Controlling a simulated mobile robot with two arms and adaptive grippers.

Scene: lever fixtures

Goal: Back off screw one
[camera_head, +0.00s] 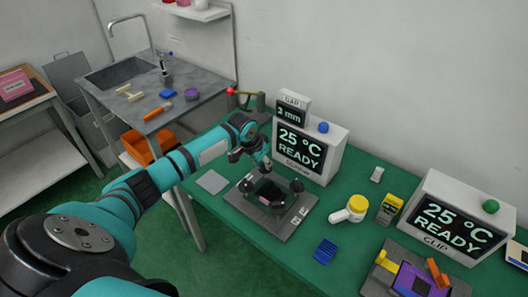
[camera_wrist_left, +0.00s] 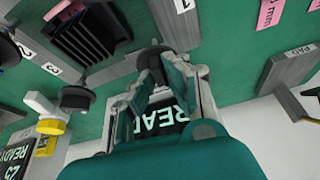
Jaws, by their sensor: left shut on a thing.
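A grey fixture plate (camera_head: 282,225) lies on the green bench with a black finned block (camera_head: 268,193) at its middle. The finned block also shows in the left wrist view (camera_wrist_left: 85,32). Dark round screw knobs stand around the block; one knob (camera_wrist_left: 75,97) is free beside it. The label for screw one (camera_wrist_left: 181,5) is on a grey bar in the left wrist view. My left gripper (camera_head: 263,166) reaches down at the plate's far side. Its fingers are shut on a dark knob (camera_wrist_left: 151,62) at the end of that bar, seemingly screw one. The fingers partly hide this knob.
A white display box (camera_head: 310,148) stands close behind the gripper. A white and yellow tool (camera_head: 350,209), a yellow box (camera_head: 389,209) and a blue block (camera_head: 325,251) lie to the right. A red-tipped lever (camera_head: 231,91) stands behind. A flat grey pad (camera_head: 212,181) lies left of the plate.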

